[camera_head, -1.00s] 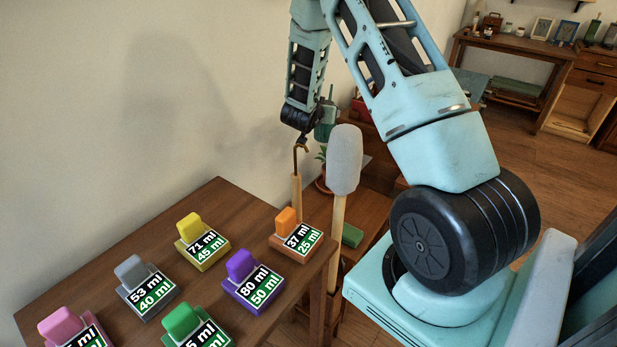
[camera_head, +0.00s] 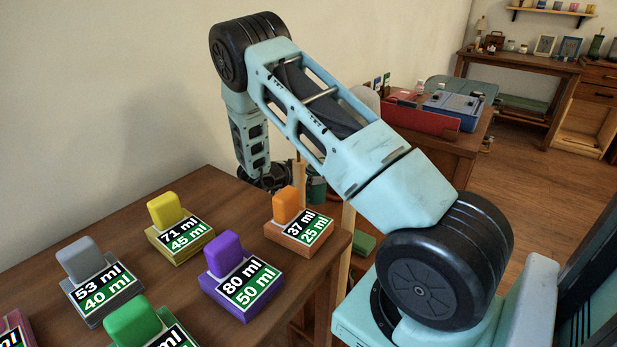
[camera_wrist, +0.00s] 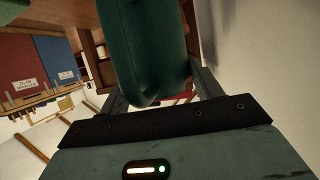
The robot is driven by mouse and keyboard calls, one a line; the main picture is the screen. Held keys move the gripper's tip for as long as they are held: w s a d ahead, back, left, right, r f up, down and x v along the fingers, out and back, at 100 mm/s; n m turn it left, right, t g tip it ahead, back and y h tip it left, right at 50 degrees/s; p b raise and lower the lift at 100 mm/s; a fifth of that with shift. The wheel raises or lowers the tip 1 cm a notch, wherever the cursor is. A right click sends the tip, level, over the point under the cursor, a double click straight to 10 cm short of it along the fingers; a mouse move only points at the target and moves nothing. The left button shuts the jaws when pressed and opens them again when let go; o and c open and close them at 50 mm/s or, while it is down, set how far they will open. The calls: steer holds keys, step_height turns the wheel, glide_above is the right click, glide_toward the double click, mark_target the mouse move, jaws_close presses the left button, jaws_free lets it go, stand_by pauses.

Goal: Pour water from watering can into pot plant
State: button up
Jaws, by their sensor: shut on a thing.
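A dark green watering can (camera_wrist: 150,45) fills the upper middle of the wrist view. My gripper (camera_wrist: 160,90) is shut on it, with a finger on either side. Only part of the can's body shows there, and its spout cannot be made out. In the head view my gripper (camera_head: 274,181) is low behind the near table, mostly covered by my arm. A small green piece, likely the can (camera_head: 316,188), shows just right of it. The pot plant is not visible in either current view; my arm may cover it.
The near wooden table (camera_head: 130,235) holds several coloured blocks with ml labels, such as the purple one (camera_head: 240,278) and the orange one (camera_head: 299,229). A further table carries a red box (camera_head: 420,116) and a blue box (camera_head: 455,108). Floor (camera_head: 530,190) is clear at right.

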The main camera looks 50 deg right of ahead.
steer(key=shift+f+b, duration=1.95)
steer(key=shift+f, duration=0.35)
steer(key=shift+r+p, duration=0.95)
steer(key=shift+p, duration=0.3)
step_height(320, 180, up, 2)
steer(key=y+p, duration=0.2)
steer(key=p, duration=0.3)
steer(key=shift+r, duration=0.15)
steer(key=shift+r+y+p, duration=0.6)
steer(key=shift+r+p, duration=0.2)
steer(key=shift+p, duration=1.65)
stand_by(1.2)
